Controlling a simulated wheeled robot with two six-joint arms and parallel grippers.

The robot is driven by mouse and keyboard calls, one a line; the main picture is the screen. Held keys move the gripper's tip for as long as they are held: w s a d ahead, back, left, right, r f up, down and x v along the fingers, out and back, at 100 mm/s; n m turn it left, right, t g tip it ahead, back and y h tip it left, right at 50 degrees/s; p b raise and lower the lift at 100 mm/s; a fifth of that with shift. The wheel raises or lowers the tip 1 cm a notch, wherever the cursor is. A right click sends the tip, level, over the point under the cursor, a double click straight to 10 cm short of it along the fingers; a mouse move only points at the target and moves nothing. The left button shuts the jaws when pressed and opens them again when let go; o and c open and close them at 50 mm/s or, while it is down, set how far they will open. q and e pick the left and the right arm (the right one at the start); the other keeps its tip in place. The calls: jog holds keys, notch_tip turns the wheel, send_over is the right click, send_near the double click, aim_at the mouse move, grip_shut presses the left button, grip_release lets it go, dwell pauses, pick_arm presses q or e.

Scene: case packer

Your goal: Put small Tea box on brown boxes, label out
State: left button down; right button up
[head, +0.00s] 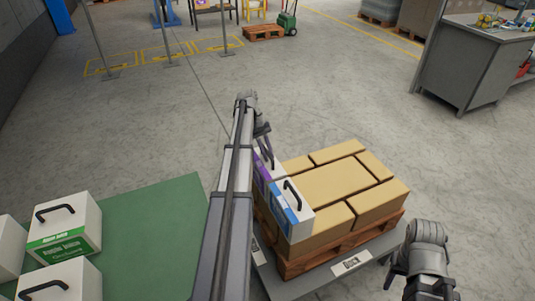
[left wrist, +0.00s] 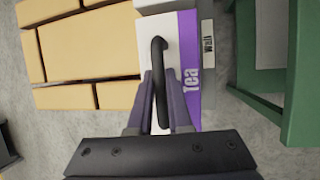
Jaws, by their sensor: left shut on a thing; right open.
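The small Tea box is white with a purple label (head: 262,179) and a black handle; the word Tea reads on its side in the left wrist view (left wrist: 190,85). It is at the left edge of the brown boxes (head: 335,182), label side facing out towards the green table. My left gripper (head: 266,148) is shut on its handle (left wrist: 160,75), with a finger on each side. My arm hides part of the box, and I cannot tell whether its base touches the brown boxes. My right gripper (head: 430,287) is open and empty, right of the pallet.
A white box with a blue label (head: 285,208) stands beside the Tea box on the near side. The brown boxes lie on a wooden pallet (head: 310,260) on a grey platform. The green table (head: 150,225) at left holds white boxes with green labels (head: 68,230). Brown tops further right are bare.

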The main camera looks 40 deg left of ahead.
pick_arm(q)
jog(key=c, duration=0.8)
grip_release()
jog(key=shift+o, duration=0.2)
jog(key=p+v, duration=0.7)
jog(key=shift+a+r, duration=0.15)
jog(key=shift+r, duration=0.2)
